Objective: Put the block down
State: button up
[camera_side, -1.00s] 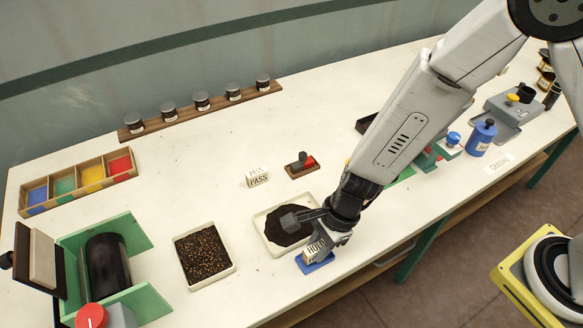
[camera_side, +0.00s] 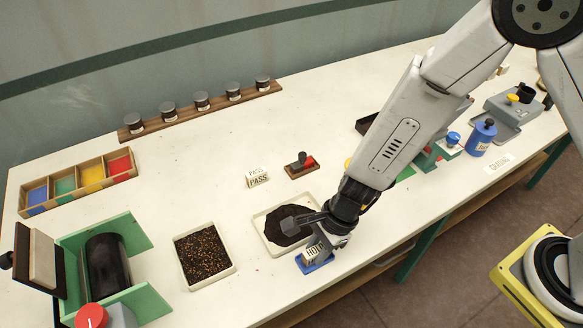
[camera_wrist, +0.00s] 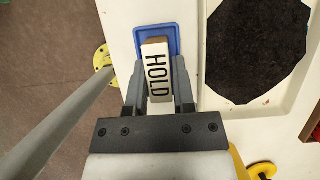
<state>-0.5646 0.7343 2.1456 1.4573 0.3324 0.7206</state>
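The block is a white and tan piece lettered HOLD (camera_wrist: 157,72). It also shows in the side view (camera_side: 314,252), at the front edge of the table. My gripper (camera_wrist: 160,85) has one finger along each long side of the block and appears shut on it. In the side view my gripper (camera_side: 322,238) partly covers the block. A small blue tray (camera_wrist: 173,37) lies directly under the block, and its front part shows in the side view (camera_side: 318,266). I cannot tell whether the block rests on the tray.
A white tray (camera_side: 258,222) with dark material lies just behind. A tray of brown grains (camera_side: 233,268) is to the left. A PASS block (camera_side: 257,179) and a red-and-black piece (camera_side: 301,165) stand farther back. The table edge is close in front.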

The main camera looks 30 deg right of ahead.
jog(key=shift+s+f, duration=0.15)
jog(key=v, duration=1.2)
jog(key=shift+r, duration=0.35)
dwell(0.3)
dwell(0.5)
jog(key=d+r+n+t+h, duration=0.1)
jog(key=d+n+h, duration=0.1)
jog(key=d+n, duration=0.7)
jog(key=s+d+r+n+t+h, duration=0.1)
jog(key=d+r+n+h, duration=0.1)
jog(key=d+n, duration=0.7)
jog(key=shift+d+t+h, duration=0.3)
jog(key=shift+d, duration=1.15)
